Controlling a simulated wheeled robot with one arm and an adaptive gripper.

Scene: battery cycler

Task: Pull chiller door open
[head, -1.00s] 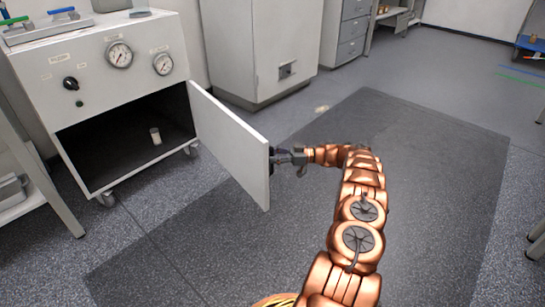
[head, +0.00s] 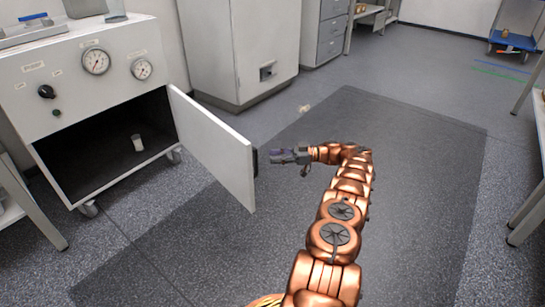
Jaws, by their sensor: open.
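The chiller (head: 98,97) is a white cabinet on casters at the left, with gauges and a knob on its upper panel. Its white door (head: 213,148), hinged on the right side of the opening, stands wide open. A small white cup-like object (head: 138,142) stands inside the dark compartment. The dark handle (head: 256,162) shows at the door's free edge. My gripper (head: 272,156) is open, just right of the door edge beside the handle. A small gap seems to separate them, and the fingertips are partly hard to make out.
A tall white cabinet (head: 232,45) stands behind the chiller, with a drawer unit (head: 326,32) to its right. A table leg (head: 35,205) is at the left, and a blue cart (head: 515,42) stands far right.

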